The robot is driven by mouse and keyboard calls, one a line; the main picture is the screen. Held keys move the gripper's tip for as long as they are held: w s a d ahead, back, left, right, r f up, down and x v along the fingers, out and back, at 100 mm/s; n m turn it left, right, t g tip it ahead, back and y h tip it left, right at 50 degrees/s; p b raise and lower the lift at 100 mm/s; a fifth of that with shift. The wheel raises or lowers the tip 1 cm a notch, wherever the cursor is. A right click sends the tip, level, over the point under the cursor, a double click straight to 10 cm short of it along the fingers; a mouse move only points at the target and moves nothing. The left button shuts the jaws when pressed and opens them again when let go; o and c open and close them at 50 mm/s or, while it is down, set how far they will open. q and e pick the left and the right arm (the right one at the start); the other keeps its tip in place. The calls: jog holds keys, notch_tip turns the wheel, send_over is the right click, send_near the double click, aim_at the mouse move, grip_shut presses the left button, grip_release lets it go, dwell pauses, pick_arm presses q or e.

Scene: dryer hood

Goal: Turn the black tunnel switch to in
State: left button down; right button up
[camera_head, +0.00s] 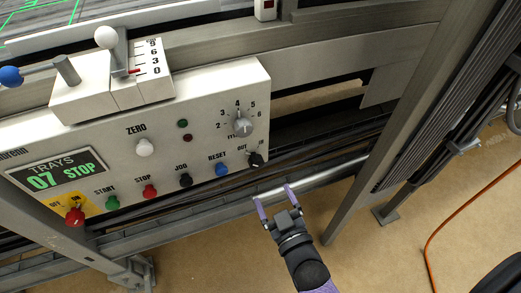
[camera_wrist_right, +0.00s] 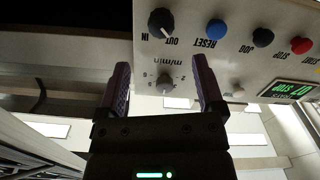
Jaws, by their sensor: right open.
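The black tunnel switch (camera_head: 256,160) is a round knob at the lower right corner of the white control panel, with an OUT label at its upper left. My left gripper is not in view.
The panel (camera_head: 205,135) also carries a grey speed dial (camera_head: 242,125), a blue reset knob (camera_head: 222,170), a black jog knob (camera_head: 186,180) and a red stop knob (camera_head: 150,191). A metal rail (camera_head: 310,181) runs below the panel. A steel post (camera_head: 375,150) stands to the right.

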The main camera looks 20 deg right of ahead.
aim_at(258, 166)
jog(key=w+b, duration=0.1)
jog(key=w, duration=0.2)
jog(key=w+b, duration=0.1)
jog(key=w, duration=0.2)
jog(key=w+b, duration=0.1)
jog(key=w, duration=0.1)
jog(key=shift+w+a, duration=0.25)
jog(key=shift+w, duration=0.15)
jog(key=shift+w+r, duration=0.15)
jog(key=shift+w, duration=0.05)
jog(key=shift+c, duration=0.4)
jog(key=c, duration=0.5)
grip_shut()
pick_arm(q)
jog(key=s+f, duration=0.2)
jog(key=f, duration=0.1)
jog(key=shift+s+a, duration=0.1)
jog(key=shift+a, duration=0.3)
